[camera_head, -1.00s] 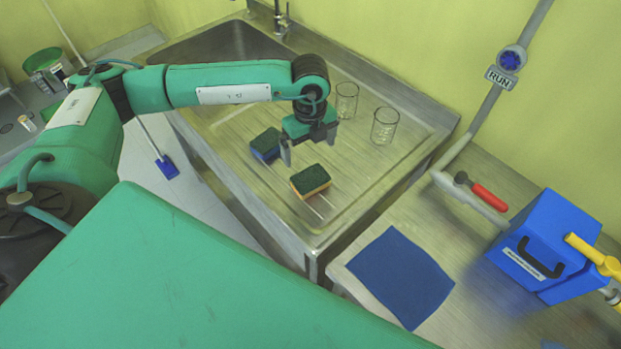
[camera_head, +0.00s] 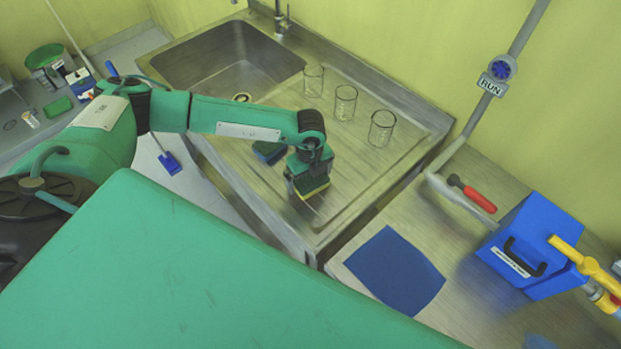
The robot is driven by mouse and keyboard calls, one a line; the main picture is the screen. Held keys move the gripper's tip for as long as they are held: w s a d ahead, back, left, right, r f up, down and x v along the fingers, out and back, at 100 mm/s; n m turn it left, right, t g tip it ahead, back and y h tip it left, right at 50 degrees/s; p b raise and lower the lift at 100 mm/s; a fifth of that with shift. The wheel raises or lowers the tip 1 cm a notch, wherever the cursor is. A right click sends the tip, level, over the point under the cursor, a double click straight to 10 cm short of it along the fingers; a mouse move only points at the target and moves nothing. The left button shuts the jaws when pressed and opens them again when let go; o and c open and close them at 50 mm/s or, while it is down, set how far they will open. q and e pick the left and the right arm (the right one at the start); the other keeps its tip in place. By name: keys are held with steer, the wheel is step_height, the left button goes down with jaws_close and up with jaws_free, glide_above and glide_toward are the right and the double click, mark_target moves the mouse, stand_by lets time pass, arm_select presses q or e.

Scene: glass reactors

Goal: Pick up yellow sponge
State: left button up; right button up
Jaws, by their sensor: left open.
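The yellow sponge (camera_head: 314,190), with a dark green top, lies on the ribbed drainboard of the steel sink unit. My left gripper (camera_head: 308,184) is open and low over this sponge, its fingers down at the sponge's sides. The gripper hides part of the sponge, so I cannot tell whether the fingers touch it. A blue sponge (camera_head: 268,152) with a dark top lies just behind and to the left, partly hidden by my left arm. My right gripper is not in view.
Several glass beakers (camera_head: 345,103) stand in a row at the back of the drainboard. The sink basin (camera_head: 228,60) is behind my left arm. A blue cloth (camera_head: 393,272), a red-handled tool (camera_head: 478,198) and a blue box (camera_head: 532,248) are on the right counter. The drainboard right of the sponge is clear.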

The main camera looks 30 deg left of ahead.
mark_target(310, 178)
arm_select(q)
steer(key=c, duration=0.8)
steer(key=shift+r, duration=0.1)
steer(key=shift+r+b, duration=0.35)
steer(key=shift+r, duration=0.15)
step_height(310, 178, up, 19)
steer(key=b, duration=0.5)
steer(key=shift+b, duration=0.35)
steer(key=shift+f, duration=0.1)
